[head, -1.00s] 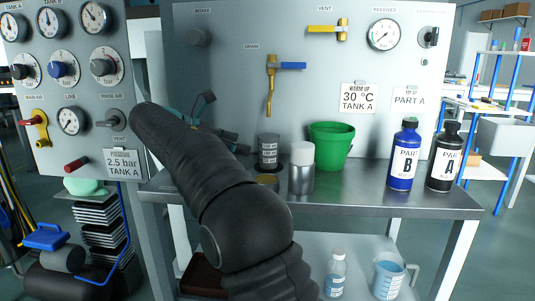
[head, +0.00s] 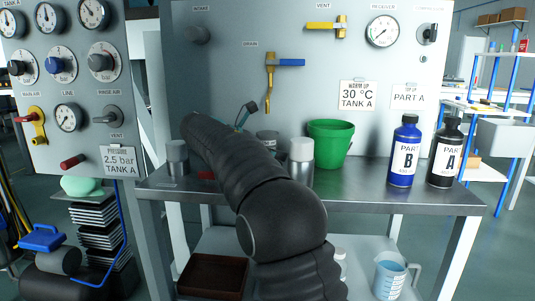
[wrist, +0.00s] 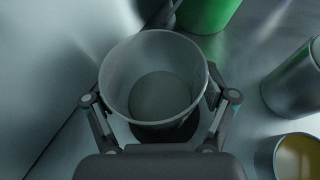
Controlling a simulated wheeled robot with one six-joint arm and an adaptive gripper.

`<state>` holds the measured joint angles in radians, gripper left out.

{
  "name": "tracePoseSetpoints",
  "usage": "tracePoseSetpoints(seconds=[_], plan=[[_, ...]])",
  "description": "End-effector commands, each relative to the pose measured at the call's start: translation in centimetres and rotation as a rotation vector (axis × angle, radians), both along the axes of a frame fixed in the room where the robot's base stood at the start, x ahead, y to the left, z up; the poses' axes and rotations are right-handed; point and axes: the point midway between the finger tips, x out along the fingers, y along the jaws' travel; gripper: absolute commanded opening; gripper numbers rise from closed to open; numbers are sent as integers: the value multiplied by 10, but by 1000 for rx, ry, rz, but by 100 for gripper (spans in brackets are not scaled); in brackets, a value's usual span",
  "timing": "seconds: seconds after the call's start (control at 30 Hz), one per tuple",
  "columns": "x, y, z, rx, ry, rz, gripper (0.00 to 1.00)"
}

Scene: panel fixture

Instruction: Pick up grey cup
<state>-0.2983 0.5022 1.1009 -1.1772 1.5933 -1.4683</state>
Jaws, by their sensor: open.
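The grey cup (head: 267,137) stands on the metal bench, left of the green pot; in the head view my arm hides most of it. In the wrist view I look down into the grey cup (wrist: 156,80), which is empty and upright. My gripper (wrist: 158,104) is open, with one finger on each side of the cup. I cannot tell whether the fingers touch it. In the head view my gripper is mostly hidden behind my arm.
A metal canister with a white lid (head: 301,160) and a tin with yellow contents (wrist: 298,157) are nearby. Another grey cylinder (head: 177,157) stands at the left. Bottles B (head: 404,150) and A (head: 445,155) stand right.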

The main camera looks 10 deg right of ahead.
Motion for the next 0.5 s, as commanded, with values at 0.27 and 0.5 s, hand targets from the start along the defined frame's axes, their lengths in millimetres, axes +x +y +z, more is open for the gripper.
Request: tracePoseSetpoints(seconds=[0.27, 0.5], plan=[[0, -2, -1, 0, 0, 0, 74], [0, -2, -1, 0, 1, 0, 17]])
